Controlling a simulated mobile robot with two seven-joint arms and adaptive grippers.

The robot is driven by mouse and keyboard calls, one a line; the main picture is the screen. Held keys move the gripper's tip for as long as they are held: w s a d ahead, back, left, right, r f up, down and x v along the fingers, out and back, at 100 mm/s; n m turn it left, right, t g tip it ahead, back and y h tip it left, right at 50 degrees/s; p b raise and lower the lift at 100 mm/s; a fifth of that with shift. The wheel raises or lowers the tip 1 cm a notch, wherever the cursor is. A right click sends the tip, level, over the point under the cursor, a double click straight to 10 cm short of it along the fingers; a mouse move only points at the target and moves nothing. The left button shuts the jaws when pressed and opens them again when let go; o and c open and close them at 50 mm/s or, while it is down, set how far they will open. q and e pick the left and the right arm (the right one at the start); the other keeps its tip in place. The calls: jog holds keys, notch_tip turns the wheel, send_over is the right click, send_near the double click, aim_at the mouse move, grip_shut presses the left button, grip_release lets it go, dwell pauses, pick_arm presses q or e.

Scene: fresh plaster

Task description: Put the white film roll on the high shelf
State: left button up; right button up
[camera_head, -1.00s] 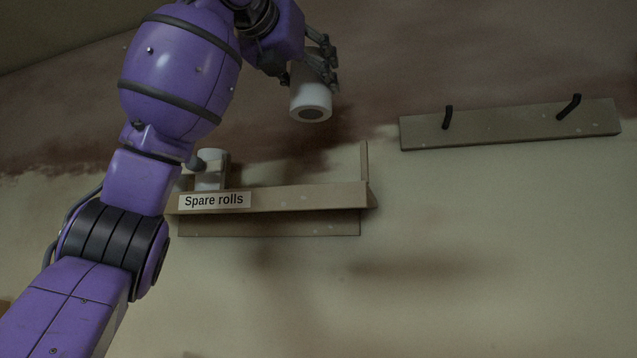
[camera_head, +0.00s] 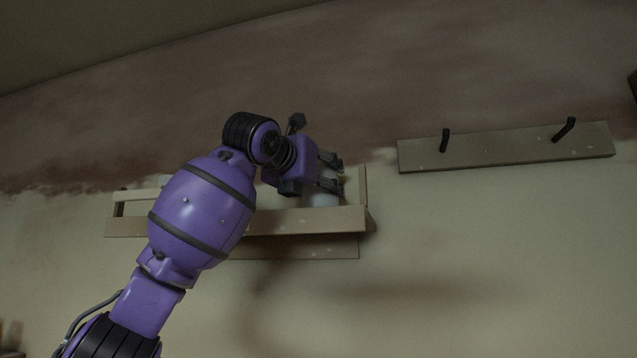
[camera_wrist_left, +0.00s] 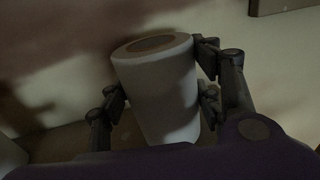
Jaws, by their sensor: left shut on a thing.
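The white film roll (camera_wrist_left: 158,92) stands between the fingers of my left gripper (camera_wrist_left: 160,95) in the left wrist view, its dark-cored end facing up. In the head view my left gripper (camera_head: 332,174) is at the right part of the wall shelf (camera_head: 310,220), and it is shut on the roll. A pale part of the roll (camera_head: 322,200) shows below the fingers, behind the shelf's front lip. I cannot tell whether its base touches the shelf board. My right gripper is not in view.
A hook rail (camera_head: 500,148) with two black hooks is on the wall to the right. An upright end piece (camera_head: 363,186) closes the shelf's right end.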

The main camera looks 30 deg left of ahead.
pick_arm(q)
jog(key=shift+s, duration=0.15)
jog(key=shift+f, duration=0.1)
jog(key=shift+f, duration=0.1)
jog(key=o, duration=1.6)
jog(key=shift+f, duration=0.1)
jog(key=shift+c, duration=0.2)
jog(key=shift+s+r, duration=0.15)
jog(key=shift+r, duration=0.05)
jog(key=s, duration=1.1)
jog(key=shift+s+d, duration=0.3)
jog(key=shift+d, duration=0.15)
